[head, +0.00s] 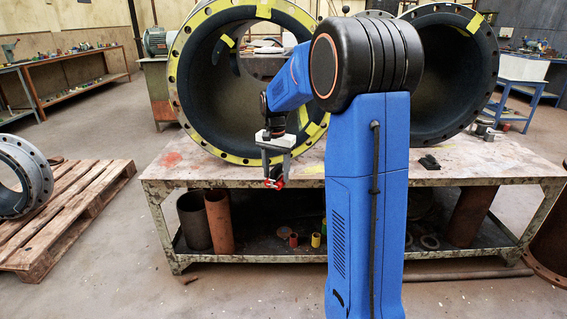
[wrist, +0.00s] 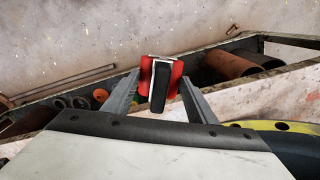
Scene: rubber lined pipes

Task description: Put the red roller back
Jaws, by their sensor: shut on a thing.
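The red roller (wrist: 176,74) shows in the wrist view with red sides, a pale metal frame and a black middle part. My gripper (wrist: 160,84) is shut on it, with one grey finger on each side. In the head view the roller (head: 274,184) is a small red and black piece hanging below the fingers of my gripper (head: 274,174). It is held in the air in front of the workbench's front edge. Finer detail of the roller is too small to see there.
A scarred workbench (head: 430,170) carries two large rubber-lined pipes, one with a yellow flange (head: 178,92), the other at right (head: 490,75). Its lower shelf holds rusty pipes (head: 219,222) and small coloured cylinders (head: 316,240). A wooden pallet (head: 75,205) lies left; the floor between is clear.

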